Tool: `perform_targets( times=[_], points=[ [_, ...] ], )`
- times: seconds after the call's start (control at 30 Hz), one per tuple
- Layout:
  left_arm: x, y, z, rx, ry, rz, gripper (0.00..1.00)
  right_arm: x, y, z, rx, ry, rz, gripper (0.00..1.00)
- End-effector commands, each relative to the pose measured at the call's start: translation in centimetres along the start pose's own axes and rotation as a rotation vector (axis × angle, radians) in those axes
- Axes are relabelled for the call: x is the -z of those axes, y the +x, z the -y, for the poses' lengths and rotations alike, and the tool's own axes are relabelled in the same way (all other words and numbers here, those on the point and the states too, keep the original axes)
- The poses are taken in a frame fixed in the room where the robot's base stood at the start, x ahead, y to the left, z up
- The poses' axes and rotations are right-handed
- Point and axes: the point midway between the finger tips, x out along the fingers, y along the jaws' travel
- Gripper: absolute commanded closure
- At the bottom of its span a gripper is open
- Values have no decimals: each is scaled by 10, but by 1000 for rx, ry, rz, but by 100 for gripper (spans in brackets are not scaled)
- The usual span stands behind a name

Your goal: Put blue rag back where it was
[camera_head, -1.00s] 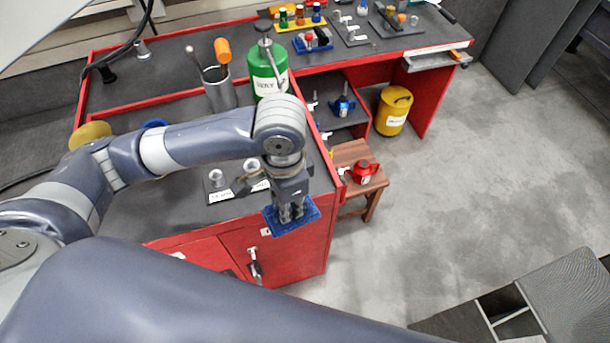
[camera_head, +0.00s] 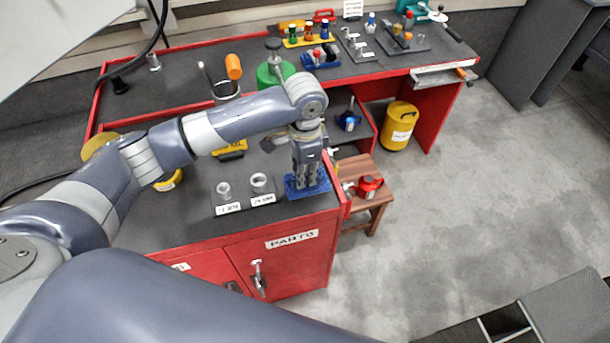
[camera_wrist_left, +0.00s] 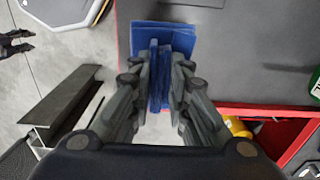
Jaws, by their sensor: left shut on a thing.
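The blue rag (camera_head: 296,189) is at the right end of the dark bench top, beside the red edge. It also shows in the left wrist view (camera_wrist_left: 177,38), with a folded part between my fingers. My left gripper (camera_head: 306,184) points down and is shut on the rag; the left wrist view shows both fingers (camera_wrist_left: 160,95) on either side of it. The rag's flat part looks at or very near the bench surface; I cannot tell whether it rests on it.
A green canister (camera_head: 270,74) stands behind my left arm. A wooden stool (camera_head: 374,197) with a red item (camera_head: 369,187) stands right of the bench, near a yellow can (camera_head: 399,126).

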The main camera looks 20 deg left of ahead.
Motion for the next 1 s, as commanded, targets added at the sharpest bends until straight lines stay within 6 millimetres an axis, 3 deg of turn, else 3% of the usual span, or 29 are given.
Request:
perform_targets(
  times=[0.17, 0.4, 0.8, 0.83, 0.9, 1.0],
  points=[
    [4, 0, 12, 1, -2, 0, 100, 0, -3, 1, 1, 0, 0, 60],
    [3, 34, 10, 0, 0, 2, 100, 1, -12, 4, 5, 0, -1, 60],
    [4, 40, 10, 0, 0, 0, 100, 2, -12, 6, 8, 0, -2, 60],
    [4, 39, 10, 0, 0, -1, 77, 2, -11, 6, 8, 0, -2, 60],
    [4, 39, 10, 0, 0, 0, 64, 2, -11, 6, 7, 0, -2, 60],
    [4, 39, 10, 1, 0, 0, 64, 2, -11, 6, 7, -1, -2, 60]
  ],
)
